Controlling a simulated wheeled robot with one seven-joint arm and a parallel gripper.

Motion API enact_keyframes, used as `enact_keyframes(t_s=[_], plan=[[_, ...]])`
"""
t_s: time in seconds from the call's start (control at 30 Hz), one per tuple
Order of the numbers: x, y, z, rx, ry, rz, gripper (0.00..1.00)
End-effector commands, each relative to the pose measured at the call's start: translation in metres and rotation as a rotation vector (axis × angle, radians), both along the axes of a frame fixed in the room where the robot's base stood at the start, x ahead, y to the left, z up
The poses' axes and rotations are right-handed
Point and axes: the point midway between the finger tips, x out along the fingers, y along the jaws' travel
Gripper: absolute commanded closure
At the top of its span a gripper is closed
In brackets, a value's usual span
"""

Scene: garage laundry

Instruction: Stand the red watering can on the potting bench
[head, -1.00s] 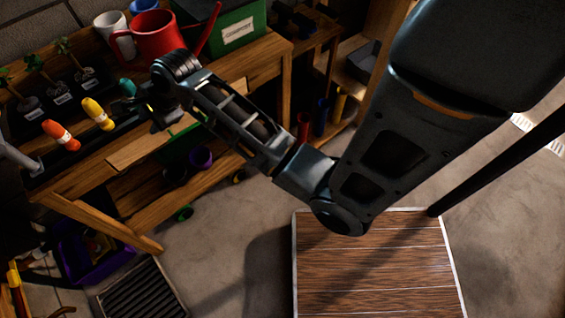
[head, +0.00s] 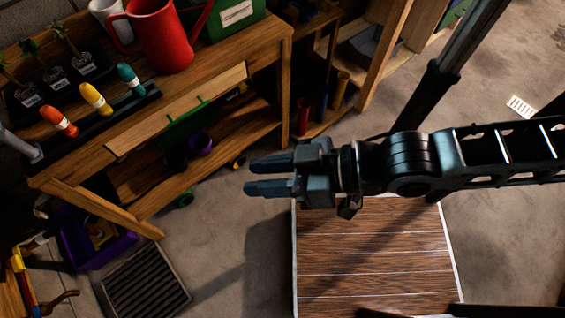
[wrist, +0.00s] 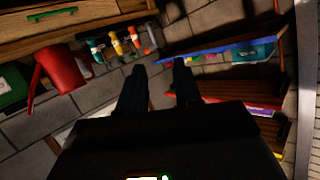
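The red watering can (head: 165,38) stands upright on the top of the wooden potting bench (head: 222,77), between a white pot and a green box. It also shows at the left of the wrist view (wrist: 62,68). My gripper (head: 252,177) is out in front of the bench, over the floor and well apart from the can. Its two fingers are spread with nothing between them; the wrist view (wrist: 160,75) also shows them apart.
Orange, yellow and teal-handled tools (head: 95,99) line the bench front, with seedlings behind. A green box (head: 236,14) stands beside the can. A purple crate (head: 75,245) and dark grate (head: 145,291) lie on the floor. A wooden platform (head: 375,275) is below my arm.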

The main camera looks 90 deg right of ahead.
Motion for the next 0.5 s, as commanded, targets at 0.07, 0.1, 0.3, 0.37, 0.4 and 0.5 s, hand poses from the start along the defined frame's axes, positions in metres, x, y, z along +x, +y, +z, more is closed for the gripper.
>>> enact_keyframes(t_s=[0.07,0.1,0.3,0.37,0.4,0.5], plan=[[-0.015,0.004,0.017,-0.084,-0.021,0.057,0.67],[-0.019,0.005,0.025,-0.119,-0.034,0.079,0.67],[-0.028,0.008,0.041,-0.197,-0.063,0.123,0.67],[-0.028,0.008,0.041,-0.2,-0.065,0.125,0.67],[-0.027,0.008,0.041,-0.199,-0.065,0.124,0.67],[-0.027,0.008,0.041,-0.198,-0.064,0.124,0.67]])
